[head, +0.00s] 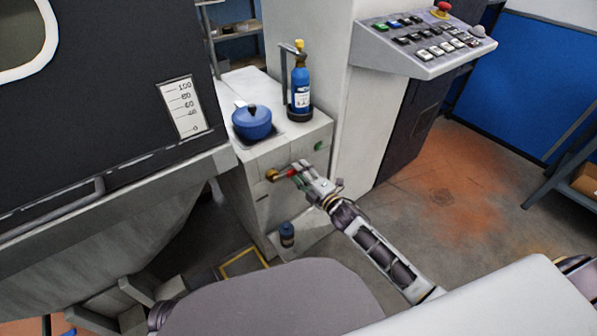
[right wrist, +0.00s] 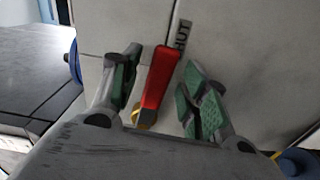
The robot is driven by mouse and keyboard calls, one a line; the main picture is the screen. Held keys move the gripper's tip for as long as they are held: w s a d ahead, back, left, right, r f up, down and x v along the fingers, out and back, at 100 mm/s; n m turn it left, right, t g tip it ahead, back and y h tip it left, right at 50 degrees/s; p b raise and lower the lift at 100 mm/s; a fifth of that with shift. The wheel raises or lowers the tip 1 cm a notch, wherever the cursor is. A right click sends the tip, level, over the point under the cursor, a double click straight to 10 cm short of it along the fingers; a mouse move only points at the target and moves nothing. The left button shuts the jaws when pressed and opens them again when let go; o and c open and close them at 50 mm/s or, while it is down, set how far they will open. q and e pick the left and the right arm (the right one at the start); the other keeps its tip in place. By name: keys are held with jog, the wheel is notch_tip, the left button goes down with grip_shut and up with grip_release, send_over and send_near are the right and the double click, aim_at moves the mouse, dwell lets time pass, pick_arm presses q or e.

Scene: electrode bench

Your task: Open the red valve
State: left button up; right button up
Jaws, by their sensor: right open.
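The red valve handle (head: 287,173) sticks out from the front of the pale cabinet, with its brass body (head: 271,176) at the left. In the right wrist view the red handle (right wrist: 161,78) lies between my green-padded fingers, and some brass (right wrist: 147,117) shows at its lower end. My right gripper (head: 299,175) is open around the handle, with a gap on either side in the right wrist view (right wrist: 163,66). A label reading "HUT", partly hidden, is by the handle's upper end. My left gripper is out of view.
On the cabinet top (head: 290,137) stand a blue lidded pot (head: 252,124) and a blue gas bottle (head: 300,88). A green button (head: 318,146) is on the cabinet front. A small dark blue container (head: 287,235) stands below. A dark machine (head: 100,110) fills the left.

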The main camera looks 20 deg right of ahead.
jog(key=shift+x, duration=0.8)
jog(key=shift+c, duration=0.2)
grip_shut()
